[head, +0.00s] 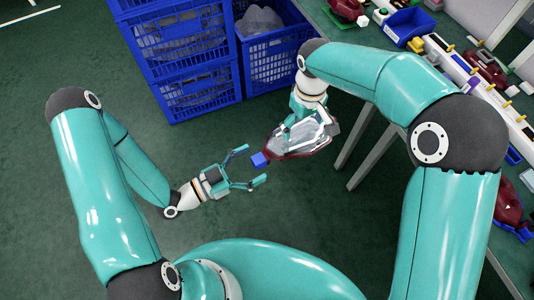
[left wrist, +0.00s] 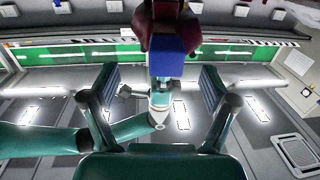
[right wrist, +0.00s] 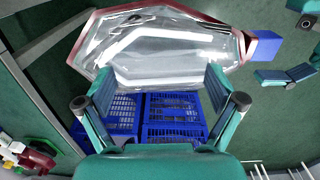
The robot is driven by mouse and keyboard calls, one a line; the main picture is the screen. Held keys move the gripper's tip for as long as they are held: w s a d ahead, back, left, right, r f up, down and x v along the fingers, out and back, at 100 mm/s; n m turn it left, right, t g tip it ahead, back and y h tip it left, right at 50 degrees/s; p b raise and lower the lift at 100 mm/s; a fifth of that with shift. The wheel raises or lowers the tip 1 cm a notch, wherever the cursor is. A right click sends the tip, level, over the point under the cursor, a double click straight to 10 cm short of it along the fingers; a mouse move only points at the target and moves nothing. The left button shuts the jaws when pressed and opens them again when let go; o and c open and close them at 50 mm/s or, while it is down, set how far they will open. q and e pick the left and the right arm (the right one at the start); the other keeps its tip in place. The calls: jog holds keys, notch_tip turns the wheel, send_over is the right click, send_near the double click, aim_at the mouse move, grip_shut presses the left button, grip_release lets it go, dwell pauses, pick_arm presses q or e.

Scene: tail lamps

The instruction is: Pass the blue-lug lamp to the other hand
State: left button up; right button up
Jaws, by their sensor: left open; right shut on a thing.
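The blue-lug lamp (head: 303,138) has a clear lens, a dark red rim and a blue lug (head: 260,160) pointing left toward my left gripper. My right gripper (head: 302,124) is shut on the lamp and holds it up above the floor. In the right wrist view the lamp (right wrist: 165,50) lies across the fingers, with its blue lug (right wrist: 264,46) at the right. My left gripper (head: 250,168) is open, with its fingertips close to the lug. In the left wrist view the lug (left wrist: 166,58) shows between and beyond the open fingers.
Blue crates (head: 190,55) are stacked at the back; an open one (head: 270,52) holds clear parts. A workbench (head: 385,45) on the right carries red lamps, a blue bin (head: 408,27) and fixtures. Green floor (head: 60,60) is free at the left.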

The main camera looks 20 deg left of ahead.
aim_at(275, 154)
pick_arm(q)
jog(key=shift+x, duration=2.45)
jog(key=shift+c, duration=0.5)
jog(key=shift+s+d, duration=0.1)
jog(key=c, duration=1.3)
pick_arm(e)
jog(key=shift+a, duration=0.2)
pick_arm(q)
jog(key=shift+r, duration=0.1)
jog(key=shift+c, duration=0.9)
pick_arm(e)
jog(key=o, duration=1.5)
jog(key=shift+c, duration=0.2)
